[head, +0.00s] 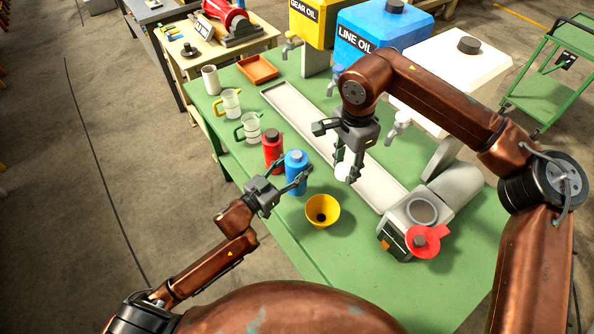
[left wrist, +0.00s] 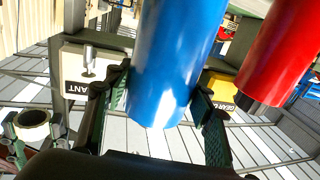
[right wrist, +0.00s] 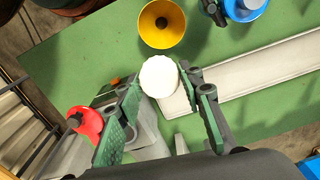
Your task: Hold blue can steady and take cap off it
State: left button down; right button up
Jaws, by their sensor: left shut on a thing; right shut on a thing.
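The blue can (head: 295,178) stands upright near the left edge of the green table. My left gripper (head: 287,184) is shut around its side. The left wrist view shows the blue can (left wrist: 175,65) between the two fingers. My right gripper (head: 347,170) is shut on a round white cap (head: 342,173), held above the table to the right of the can and apart from it. The right wrist view shows the white cap (right wrist: 159,76) between the fingertips. The top of the blue can (right wrist: 250,6) is partly cut off there.
A red can (head: 272,150) stands just behind the blue can. A yellow funnel or bowl (head: 322,211) sits in front. A long pale tray (head: 291,110), jugs and oil tanks with taps stand further back. A grey device with a red part (head: 425,243) stands at right.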

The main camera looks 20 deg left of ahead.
pick_arm(q)
jog(key=shift+w+a+f, duration=0.1)
jog(key=shift+w+f, duration=0.15)
notch_tip(320, 180, down, 3)
jog(key=shift+w+f+b, duration=0.1)
jog(key=shift+f+b, duration=0.1)
jog(key=shift+b, duration=0.3)
jog(key=shift+r, duration=0.1)
jog(key=c, duration=0.9)
grip_release()
jog(key=shift+f, duration=0.25)
